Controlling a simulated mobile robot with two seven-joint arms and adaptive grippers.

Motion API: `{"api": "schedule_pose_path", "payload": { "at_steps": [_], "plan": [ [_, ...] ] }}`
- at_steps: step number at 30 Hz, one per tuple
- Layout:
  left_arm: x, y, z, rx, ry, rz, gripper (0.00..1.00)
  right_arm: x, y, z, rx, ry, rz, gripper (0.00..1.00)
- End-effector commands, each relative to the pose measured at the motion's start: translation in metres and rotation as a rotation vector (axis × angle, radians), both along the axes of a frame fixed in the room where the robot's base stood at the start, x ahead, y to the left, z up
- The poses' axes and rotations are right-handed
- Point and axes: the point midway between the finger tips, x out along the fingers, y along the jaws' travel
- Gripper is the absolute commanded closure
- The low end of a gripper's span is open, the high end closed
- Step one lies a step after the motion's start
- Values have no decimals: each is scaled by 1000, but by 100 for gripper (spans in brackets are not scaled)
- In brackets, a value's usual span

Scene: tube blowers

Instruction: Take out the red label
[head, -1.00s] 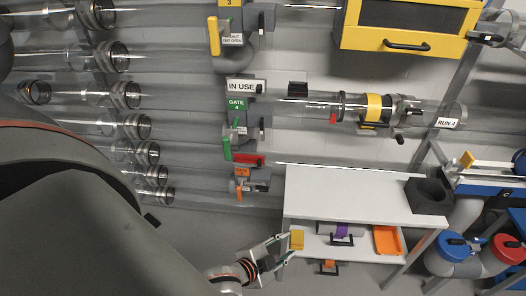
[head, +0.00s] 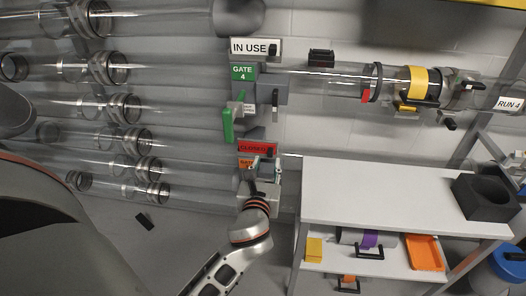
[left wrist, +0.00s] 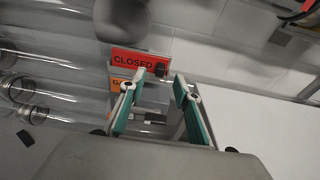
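A red label reading CLOSED (head: 257,147) sits on the gate fitting below the green Gate 4 sign, above an orange label (head: 246,163). A small black knob is at its right end. In the left wrist view the red label (left wrist: 135,60) lies just beyond my fingertips, with the black knob (left wrist: 161,70) between them in the picture. My left gripper (head: 264,165) is just below the label in the head view. In the left wrist view my left gripper (left wrist: 159,77) is open with nothing between its fingers; I cannot tell whether it touches the knob. My right gripper is not in view.
An IN USE sign (head: 255,48) and a green handle (head: 227,125) are above. Clear tubes (head: 140,105) run at left. A white table (head: 380,195) stands at right with a black block (head: 488,195) on top; its lower shelf holds a yellow block (head: 314,250) and an orange tray (head: 425,252).

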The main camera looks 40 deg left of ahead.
Motion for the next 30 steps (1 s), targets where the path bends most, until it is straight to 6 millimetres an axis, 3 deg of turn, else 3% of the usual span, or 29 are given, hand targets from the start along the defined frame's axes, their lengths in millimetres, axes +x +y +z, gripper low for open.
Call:
{"api": "schedule_pose_path", "payload": {
  "at_steps": [15, 24, 25, 28, 30],
  "plan": [
    [49, 27, -11, -4, 3, -1, 68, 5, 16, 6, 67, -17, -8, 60],
    [54, 30, -8, -6, -1, -2, 68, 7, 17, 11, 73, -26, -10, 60],
    [54, 30, -8, -6, -1, -2, 71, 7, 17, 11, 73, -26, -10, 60],
    [54, 30, -8, -6, -1, -2, 97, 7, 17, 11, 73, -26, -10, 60],
    [54, 30, -8, -6, -1, -2, 100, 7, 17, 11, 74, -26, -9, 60]
  ]
}}
